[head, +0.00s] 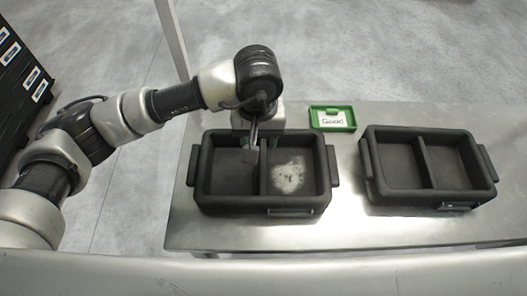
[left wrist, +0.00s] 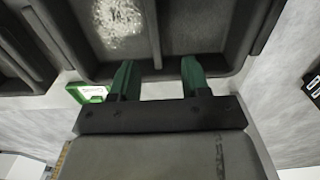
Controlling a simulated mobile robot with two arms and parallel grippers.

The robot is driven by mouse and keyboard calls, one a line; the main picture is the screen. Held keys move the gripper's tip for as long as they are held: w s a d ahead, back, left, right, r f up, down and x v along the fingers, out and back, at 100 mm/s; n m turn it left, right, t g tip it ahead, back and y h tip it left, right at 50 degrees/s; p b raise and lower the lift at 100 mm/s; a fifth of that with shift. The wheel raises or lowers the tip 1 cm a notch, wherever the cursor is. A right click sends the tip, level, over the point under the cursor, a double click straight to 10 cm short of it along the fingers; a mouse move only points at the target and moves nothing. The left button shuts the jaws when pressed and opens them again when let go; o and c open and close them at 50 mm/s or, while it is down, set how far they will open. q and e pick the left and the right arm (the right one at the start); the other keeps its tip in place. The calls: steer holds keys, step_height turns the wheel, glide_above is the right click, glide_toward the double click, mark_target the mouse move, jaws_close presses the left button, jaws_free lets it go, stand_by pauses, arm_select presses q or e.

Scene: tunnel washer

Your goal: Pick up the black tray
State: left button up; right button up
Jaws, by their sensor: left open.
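Two black trays, each with a divider making two compartments and handles at the sides, rest on a metal table. The left black tray (head: 264,206) holds a patch of whitish material (head: 288,174) in its right compartment; its left compartment looks empty. The right black tray (head: 428,199) looks empty. My left gripper (head: 258,142) is at the far wall of the left tray, near the divider. In the left wrist view its green fingers (left wrist: 158,66) are apart, with tips at the tray wall (left wrist: 85,70). I cannot tell whether they touch it. My right gripper is out of view.
A small green tray with a white label (head: 332,118) lies on the metal table (head: 345,222) behind the gap between the black trays. A dark cabinet with labels (head: 22,75) stands at the far left. A metal post (head: 172,38) rises behind the table.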

arm_select(q)
steer(key=p, duration=0.2)
glide_above(263, 166)
steer(key=f, duration=0.4)
steer(key=shift+s+a+f, duration=0.15)
steer(key=shift+a, duration=0.25)
steer(key=shift+f, duration=0.3)
steer(key=f+p, duration=0.1)
steer(key=f, duration=0.2)
steer(key=f+p, duration=0.1)
steer(key=shift+d+f+p, duration=0.15)
steer(key=shift+d+p, duration=0.15)
steer(key=shift+d, duration=0.1)
steer(key=shift+f, duration=0.5)
jaws_close()
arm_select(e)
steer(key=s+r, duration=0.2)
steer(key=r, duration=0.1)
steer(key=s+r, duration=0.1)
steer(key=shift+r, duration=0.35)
